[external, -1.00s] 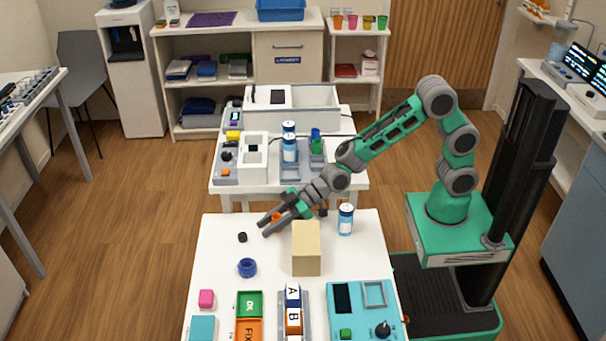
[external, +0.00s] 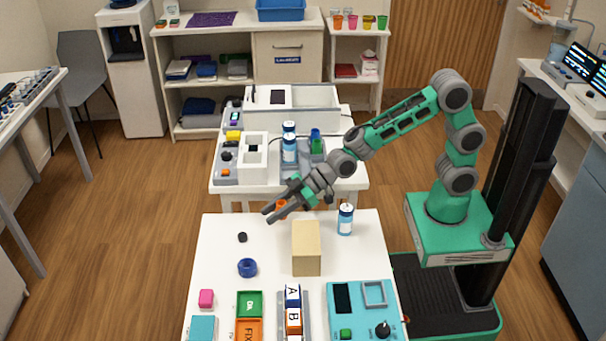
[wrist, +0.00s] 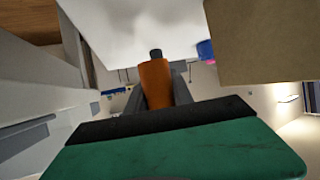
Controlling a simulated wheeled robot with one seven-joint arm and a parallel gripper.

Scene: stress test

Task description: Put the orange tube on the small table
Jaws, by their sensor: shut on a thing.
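The orange tube (wrist: 155,82) with a dark cap sits between the fingers of my gripper (wrist: 157,92) in the wrist view. In the external view a little orange of the tube (external: 281,208) shows, the rest being hidden by the fingers. My gripper (external: 275,211) is shut on the tube at the far edge of the front white table (external: 222,275), seemingly a little above it. A second white table (external: 349,178) stands just behind, with a gap between. I cannot tell which of them is the small table.
A beige block (external: 306,248) stands close to my gripper, with a white-and-blue bottle (external: 345,220) to its right. A blue ring (external: 247,267) and a black cap (external: 242,237) lie left. The back table holds a blue-and-white bottle (external: 289,150) and a grey device (external: 227,165).

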